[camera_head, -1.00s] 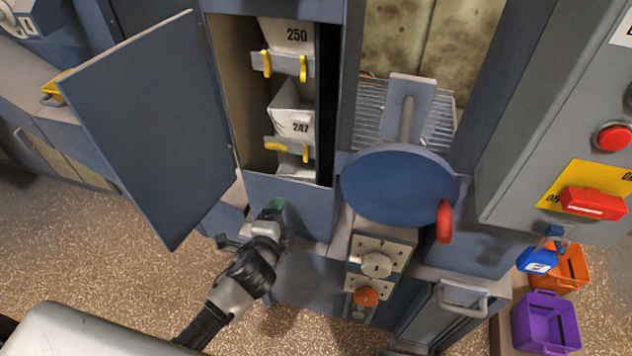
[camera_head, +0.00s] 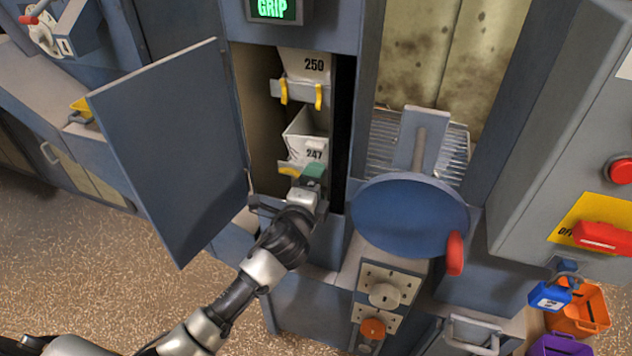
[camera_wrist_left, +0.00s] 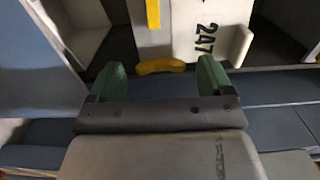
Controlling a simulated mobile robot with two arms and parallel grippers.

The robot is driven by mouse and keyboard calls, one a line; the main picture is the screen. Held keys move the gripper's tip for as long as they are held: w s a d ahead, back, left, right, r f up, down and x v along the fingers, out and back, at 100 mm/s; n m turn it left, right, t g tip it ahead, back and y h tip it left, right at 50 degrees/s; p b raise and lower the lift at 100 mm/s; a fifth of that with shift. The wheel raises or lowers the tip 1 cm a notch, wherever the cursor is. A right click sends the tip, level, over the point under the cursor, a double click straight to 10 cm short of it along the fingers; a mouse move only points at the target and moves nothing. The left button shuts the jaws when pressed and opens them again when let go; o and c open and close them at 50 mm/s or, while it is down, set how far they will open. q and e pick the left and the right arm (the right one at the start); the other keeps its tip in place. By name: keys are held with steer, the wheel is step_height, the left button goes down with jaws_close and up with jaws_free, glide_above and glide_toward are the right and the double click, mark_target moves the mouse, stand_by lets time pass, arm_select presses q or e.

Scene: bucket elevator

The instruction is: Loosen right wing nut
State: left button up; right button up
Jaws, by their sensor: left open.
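A white bucket marked 247 (camera_head: 305,141) sits in the open cabinet, with yellow wing nuts on its front bar. Its left wing nut (camera_head: 290,170) lies crosswise and also shows at the top of the left wrist view (camera_wrist_left: 152,14). Its right wing nut is hidden behind my left gripper (camera_head: 314,174) in the head view. In the left wrist view, turned sideways, the right wing nut (camera_wrist_left: 160,66) lies lengthwise between and just ahead of the green fingertips (camera_wrist_left: 160,75). My left gripper is open, with a gap on each side of the nut. My right gripper is out of view.
A bucket marked 250 (camera_head: 303,65) with two yellow wing nuts hangs above. The open cabinet door (camera_head: 170,150) stands left of my left arm. A blue disc with a red handle (camera_head: 455,253) is to the right. A green GRIP display (camera_head: 272,9) is overhead.

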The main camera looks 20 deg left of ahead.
arm_select(q)
steer(key=shift+w, duration=0.3)
steer(key=c, duration=0.9)
